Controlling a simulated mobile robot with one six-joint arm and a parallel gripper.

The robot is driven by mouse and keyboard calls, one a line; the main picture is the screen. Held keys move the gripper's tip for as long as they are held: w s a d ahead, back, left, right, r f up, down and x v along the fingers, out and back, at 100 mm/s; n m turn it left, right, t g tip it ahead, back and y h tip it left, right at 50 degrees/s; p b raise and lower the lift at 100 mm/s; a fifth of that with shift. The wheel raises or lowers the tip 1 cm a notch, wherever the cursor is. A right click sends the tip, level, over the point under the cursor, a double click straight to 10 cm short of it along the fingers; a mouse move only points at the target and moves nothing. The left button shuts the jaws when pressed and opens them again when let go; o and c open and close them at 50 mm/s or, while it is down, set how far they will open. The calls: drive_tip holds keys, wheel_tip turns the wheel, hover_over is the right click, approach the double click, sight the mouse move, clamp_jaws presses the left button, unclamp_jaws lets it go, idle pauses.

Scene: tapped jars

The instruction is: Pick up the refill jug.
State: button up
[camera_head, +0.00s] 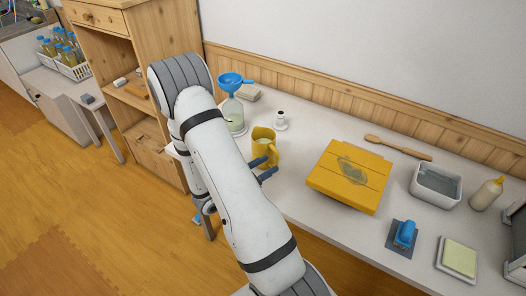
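The refill jug is most likely the yellow jug (264,145) on the white counter, upright, right of my arm. Its open top shows, and my arm and gripper hide part of its lower left side. My gripper (263,168) is at the jug's near side, low in front of it. I cannot tell whether a finger touches the jug.
A yellow wooden board (349,176) lies to the right. A wooden spoon (398,147) and white tub (435,186) are farther right.

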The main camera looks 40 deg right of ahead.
sight(266, 152)
drive_tip(key=f+n, duration=0.1)
drive_tip(key=w+f+t, duration=0.1)
drive_tip(key=shift+f+n+t, duration=0.3)
drive_tip(key=shift+n, duration=0.1)
drive_tip(key=shift+w+d+f, duration=0.1)
drive_tip(key=shift+d, duration=0.05)
drive_tip(key=d, duration=0.2)
drive_tip(key=d+p, duration=0.1)
drive_tip(key=d, duration=0.1)
drive_tip(key=d+r+p, duration=0.1)
drive_tip(key=d, duration=0.2)
drive_tip(key=shift+w, duration=0.2)
drive_tip(key=shift+w+d+f+p, duration=0.1)
drive_tip(key=shift+d+p, duration=0.1)
drive_tip(key=shift+p, duration=0.1)
clamp_jaws()
idle(0.5)
